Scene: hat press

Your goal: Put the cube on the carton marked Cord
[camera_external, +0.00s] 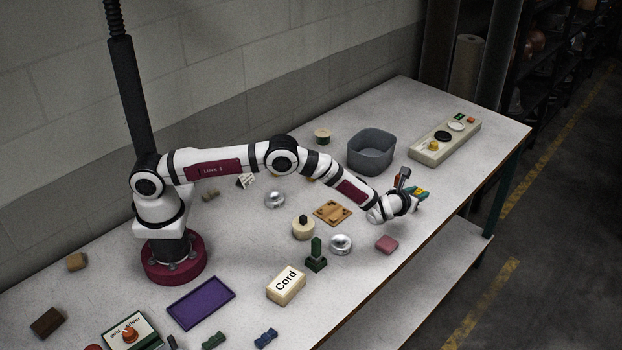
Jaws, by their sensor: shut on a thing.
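The carton marked Cord (286,285) is a cream box lying on the table at the lower middle, its black lettering facing up. My gripper (420,194) is over the right part of the table, up and to the right of the carton and well apart from it. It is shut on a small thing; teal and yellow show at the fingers. The gripper partly hides the held thing, and I cannot tell for sure that it is the cube. A tan block (77,262) sits at the far left.
A dark green stepped piece (316,256) and a silver dome (340,244) stand near the carton. A grey bin (371,153) is behind my gripper. A purple tray (201,303) lies left of the carton.

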